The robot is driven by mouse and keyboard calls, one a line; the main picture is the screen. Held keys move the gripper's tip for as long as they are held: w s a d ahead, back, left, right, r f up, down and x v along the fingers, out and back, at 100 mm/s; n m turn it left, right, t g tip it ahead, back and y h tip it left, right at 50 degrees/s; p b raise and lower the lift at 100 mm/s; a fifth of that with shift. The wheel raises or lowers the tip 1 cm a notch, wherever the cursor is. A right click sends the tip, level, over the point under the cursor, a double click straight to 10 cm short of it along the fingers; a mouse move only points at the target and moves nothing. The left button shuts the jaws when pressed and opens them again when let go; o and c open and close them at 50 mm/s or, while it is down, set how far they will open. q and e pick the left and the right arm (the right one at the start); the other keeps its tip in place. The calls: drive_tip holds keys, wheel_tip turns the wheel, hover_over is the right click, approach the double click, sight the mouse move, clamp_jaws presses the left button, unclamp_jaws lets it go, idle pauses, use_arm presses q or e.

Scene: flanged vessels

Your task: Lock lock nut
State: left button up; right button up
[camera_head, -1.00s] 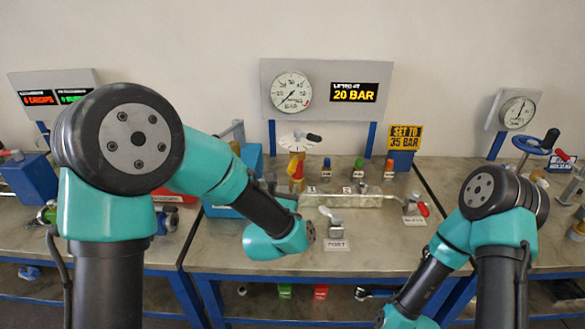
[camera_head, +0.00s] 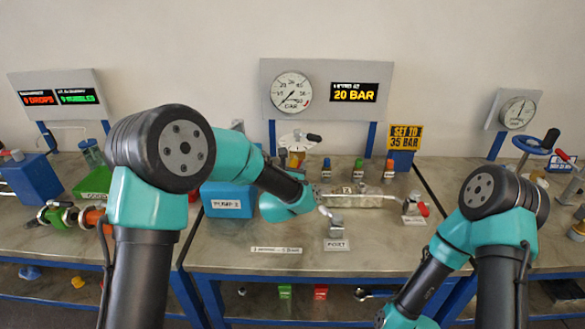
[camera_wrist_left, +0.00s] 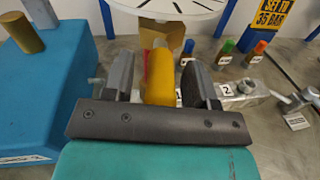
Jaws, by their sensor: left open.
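In the left wrist view, my left gripper (camera_wrist_left: 158,62) is open, with one dark finger on each side of a yellow part (camera_wrist_left: 159,80). I cannot tell whether either finger touches it. The part stands in front of an orange-tan block below a white dial (camera_wrist_left: 165,7). In the head view, my left wrist hides the gripper and most of this part; the dial (camera_head: 297,140) with its black-handled pointer shows just above. I cannot pick out the lock nut for certain. My right gripper is out of view; only its arm shows at the lower right.
A blue pump box (camera_head: 226,200) stands just left of my wrist. A gauge panel (camera_head: 327,90) reads 20 BAR.

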use_arm(q)
clamp_jaws()
idle(0.4)
drive_tip(key=shift+d, duration=0.15)
